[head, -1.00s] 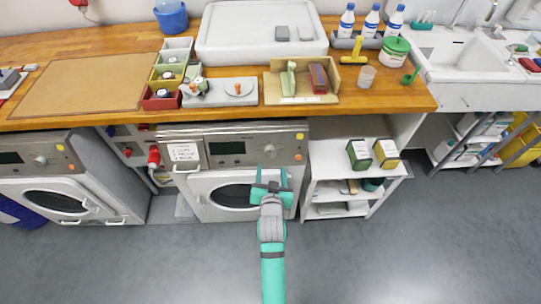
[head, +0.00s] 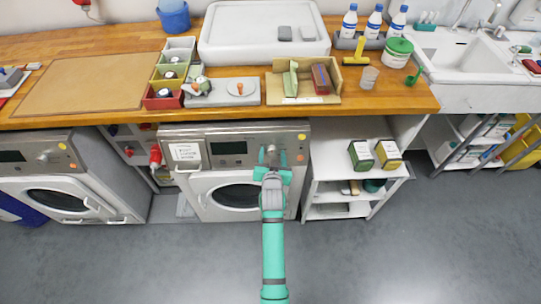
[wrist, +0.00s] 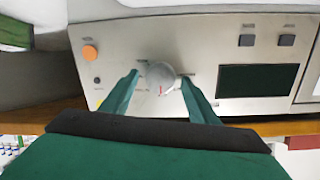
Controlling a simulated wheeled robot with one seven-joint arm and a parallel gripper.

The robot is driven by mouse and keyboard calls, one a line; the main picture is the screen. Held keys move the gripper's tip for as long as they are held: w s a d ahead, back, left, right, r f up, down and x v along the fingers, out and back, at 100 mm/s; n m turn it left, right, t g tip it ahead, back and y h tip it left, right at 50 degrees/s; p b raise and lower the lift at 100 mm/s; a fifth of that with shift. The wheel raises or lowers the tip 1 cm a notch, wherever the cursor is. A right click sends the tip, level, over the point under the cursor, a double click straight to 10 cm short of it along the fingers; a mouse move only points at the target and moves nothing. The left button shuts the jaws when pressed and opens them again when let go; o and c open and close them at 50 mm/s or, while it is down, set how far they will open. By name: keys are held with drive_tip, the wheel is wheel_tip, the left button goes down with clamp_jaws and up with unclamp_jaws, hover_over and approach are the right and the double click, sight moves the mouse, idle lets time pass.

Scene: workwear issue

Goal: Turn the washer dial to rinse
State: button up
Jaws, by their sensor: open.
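The washer (head: 235,160) under the middle of the worktop has a grey front panel with a dark display (wrist: 258,80) and an orange button (wrist: 90,53). Its dial (wrist: 160,78) is a round silver knob with a red mark, which points toward the lower part of the wrist picture. The small labels around the dial are too small to read. My gripper (head: 273,158) is open at the panel. In the wrist view my gripper (wrist: 160,82) has one finger on each side of the dial. I cannot tell whether either finger touches it.
A second machine (head: 65,175) stands to the left. A white shelf trolley (head: 330,165) with two small boxes stands close on the right. The wooden worktop (head: 220,112) overhangs above the panel. The grey floor in front is clear.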

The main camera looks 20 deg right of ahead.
drive_tip(key=shift+s+d, duration=0.1)
drive_tip(key=c, duration=1)
drive_tip(key=shift+c, duration=0.2)
drive_tip(key=n, duration=0.3)
drive_tip(key=shift+a+f+n, duration=0.1)
drive_tip(key=shift+a+n, duration=0.2)
drive_tip(key=n, duration=0.4)
drive_tip(key=shift+f+n+h, duration=0.1)
drive_tip(key=shift+n+h, duration=0.2)
drive_tip(key=shift+n, duration=0.1)
